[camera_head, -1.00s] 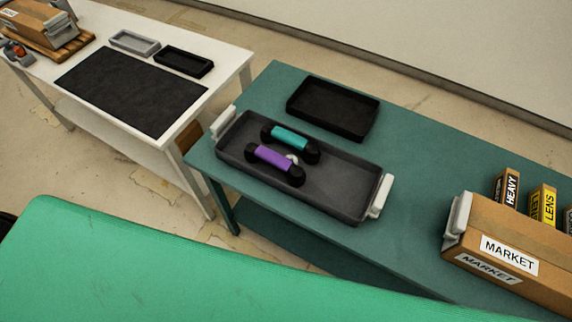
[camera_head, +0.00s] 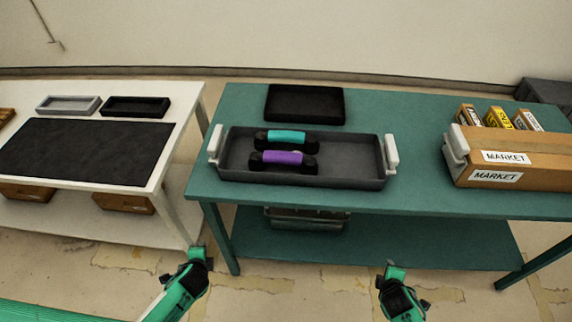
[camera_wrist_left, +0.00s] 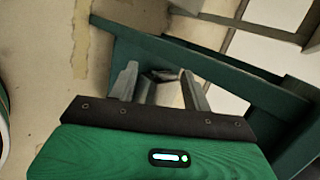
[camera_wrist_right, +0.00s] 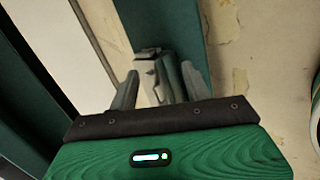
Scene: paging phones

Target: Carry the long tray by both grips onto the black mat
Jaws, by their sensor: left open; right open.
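The long dark grey tray (camera_head: 345,168) lies on the teal table, with a white grip (camera_head: 215,143) at its left end and another white grip (camera_head: 391,154) at its right end. It holds a teal-handled phone handset (camera_head: 286,137) and a purple-handled one (camera_head: 283,158). The black mat (camera_head: 85,152) lies flat and bare on the white table to the left. My left gripper (camera_head: 197,254) is open and empty, below and in front of the tray's left end. My right gripper (camera_head: 393,270) is open and empty, below and in front of its right end. Both are apart from the tray.
A black shallow tray (camera_head: 304,104) stands behind the long tray on the teal table (camera_head: 420,137). A cardboard MARKET box (camera_head: 510,158) with small boxes behind it is at right. Grey (camera_head: 68,105) and black (camera_head: 136,106) small trays stand behind the mat. A gap separates the tables.

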